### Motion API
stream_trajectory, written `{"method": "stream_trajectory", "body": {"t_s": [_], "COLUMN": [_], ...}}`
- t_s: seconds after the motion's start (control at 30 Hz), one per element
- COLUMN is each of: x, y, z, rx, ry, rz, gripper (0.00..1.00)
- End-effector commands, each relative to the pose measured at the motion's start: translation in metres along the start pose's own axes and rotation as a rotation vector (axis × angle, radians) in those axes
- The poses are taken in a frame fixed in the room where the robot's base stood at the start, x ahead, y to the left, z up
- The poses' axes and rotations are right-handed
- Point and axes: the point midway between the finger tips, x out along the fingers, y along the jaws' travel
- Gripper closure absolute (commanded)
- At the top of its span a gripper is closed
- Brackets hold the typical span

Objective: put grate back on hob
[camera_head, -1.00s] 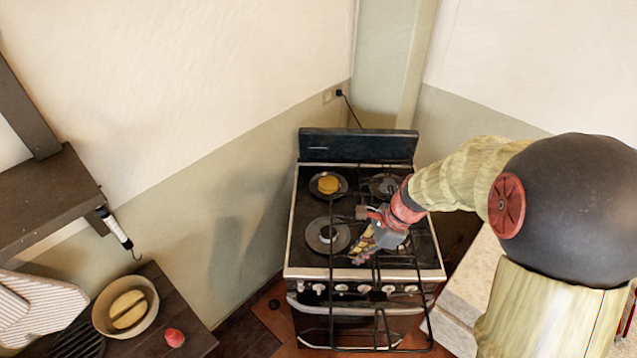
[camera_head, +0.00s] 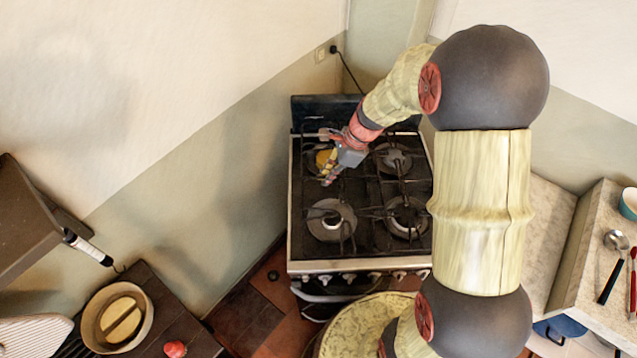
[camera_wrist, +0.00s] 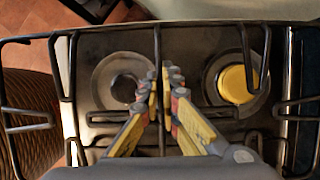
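The grate (camera_wrist: 158,132) is a dark frame of thin bars. In the wrist view it spans most of the picture, and my gripper (camera_wrist: 165,80) is closed around its middle bar. In the head view my gripper (camera_head: 329,180) is over the left half of the hob (camera_head: 375,248). The grate appears to lie over the hob in that view, but its dark bars blend with the dark top. Beneath it are a front left burner (camera_wrist: 118,84) and a rear left burner with a yellow cap (camera_wrist: 236,84). I cannot tell whether the grate touches the hob.
The right burners (camera_head: 394,158) show dark bars over them. A dark back panel (camera_head: 310,108) and the wall stand behind the hob. A wooden table with a bowl (camera_head: 90,320) is at lower left. A counter (camera_head: 545,215) with utensils is at right.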

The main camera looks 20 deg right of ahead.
Motion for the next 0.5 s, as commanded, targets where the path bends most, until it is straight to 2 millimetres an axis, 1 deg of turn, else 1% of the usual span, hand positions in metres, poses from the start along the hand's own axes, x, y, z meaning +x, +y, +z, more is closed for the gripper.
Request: {"method": "stream_trajectory", "body": {"t_s": [0.03,0.1,0.23,0.33,0.5], "x": [0.010,0.023,0.042,0.050,0.056], "y": [-0.008,-0.016,-0.029,-0.035,-0.040], "z": [0.001,0.001,0.001,0.002,0.002], "rx": [-0.001,0.000,0.000,-0.001,0.000], "ry": [0.000,0.000,-0.001,0.000,-0.001], "rz": [0.001,0.002,0.000,-0.002,-0.002], "gripper": [1.00,1.00,1.00,1.00,1.00]}}
